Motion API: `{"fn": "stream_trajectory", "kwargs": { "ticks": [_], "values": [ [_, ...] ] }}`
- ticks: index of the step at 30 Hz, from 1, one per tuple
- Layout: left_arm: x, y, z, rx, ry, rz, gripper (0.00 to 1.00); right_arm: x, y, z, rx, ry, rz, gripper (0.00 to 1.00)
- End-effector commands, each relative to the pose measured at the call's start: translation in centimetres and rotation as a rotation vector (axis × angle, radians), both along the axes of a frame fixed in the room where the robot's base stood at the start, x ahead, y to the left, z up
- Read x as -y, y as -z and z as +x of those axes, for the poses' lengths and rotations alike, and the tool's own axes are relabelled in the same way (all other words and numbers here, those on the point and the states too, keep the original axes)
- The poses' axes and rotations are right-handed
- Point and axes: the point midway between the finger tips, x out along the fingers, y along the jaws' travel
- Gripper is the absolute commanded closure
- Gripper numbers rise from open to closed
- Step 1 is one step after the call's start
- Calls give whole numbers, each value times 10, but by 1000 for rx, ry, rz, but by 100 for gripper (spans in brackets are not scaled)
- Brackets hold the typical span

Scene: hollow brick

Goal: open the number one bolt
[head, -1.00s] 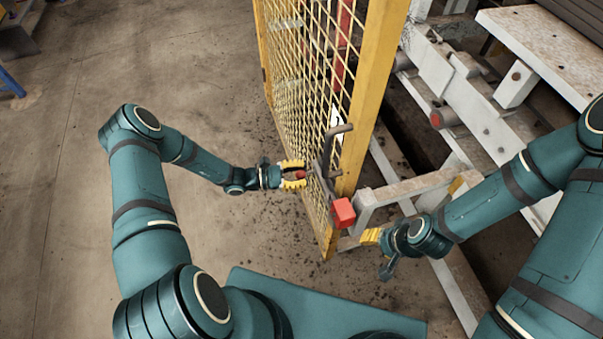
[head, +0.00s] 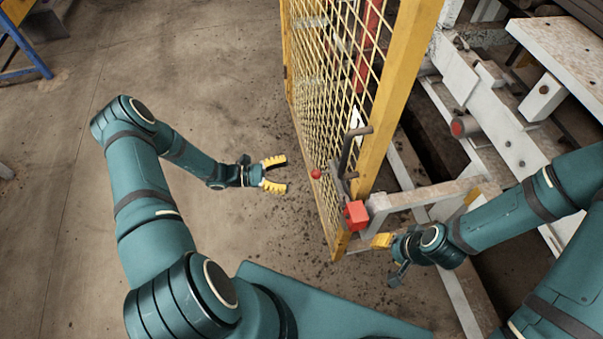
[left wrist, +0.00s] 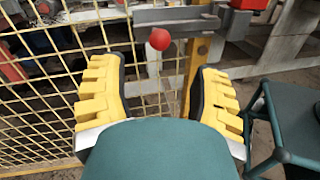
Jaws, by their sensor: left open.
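The bolt (head: 341,166) is a dark metal latch with a handle on the yellow mesh gate (head: 376,110). Its red ball knob (head: 316,173) sticks out to the left, and a red block (head: 356,214) sits below it at the gate's edge. My left gripper (head: 286,174) is open and empty, left of the knob and apart from it. In the left wrist view the knob (left wrist: 160,39) shows ahead, between and beyond the yellow fingers. My right gripper (head: 381,241) is low, right of the red block; its fingers are too small to read. No number is readable on the bolt.
A pale metal frame (head: 430,195) stands right of the gate, with white beams and a platform (head: 565,55) behind. The concrete floor (head: 215,90) left of the gate is clear. A blue metal stand (head: 25,70) is at the far left.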

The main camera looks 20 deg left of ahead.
Motion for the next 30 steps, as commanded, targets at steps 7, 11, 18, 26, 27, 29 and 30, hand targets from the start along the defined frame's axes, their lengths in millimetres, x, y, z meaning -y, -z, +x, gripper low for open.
{"fn": "stream_trajectory", "kwargs": {
  "ticks": [7,11,18,26,27,29,30],
  "values": [
    [-20,0,-9,-1,0,0,37,0,0,0,0,0,0,53],
    [-22,0,-9,-1,0,-1,37,0,0,0,0,0,0,53],
    [-21,0,-9,-1,0,-1,37,0,0,0,0,0,0,53],
    [-16,1,-11,-4,18,13,37,0,0,0,0,0,0,53],
    [-10,2,-13,-10,41,32,37,0,0,0,0,0,0,53],
    [6,4,-19,-22,100,84,37,0,0,0,0,0,0,53],
    [19,7,-25,-31,154,133,37,0,0,0,0,0,0,53]
  ]
}}
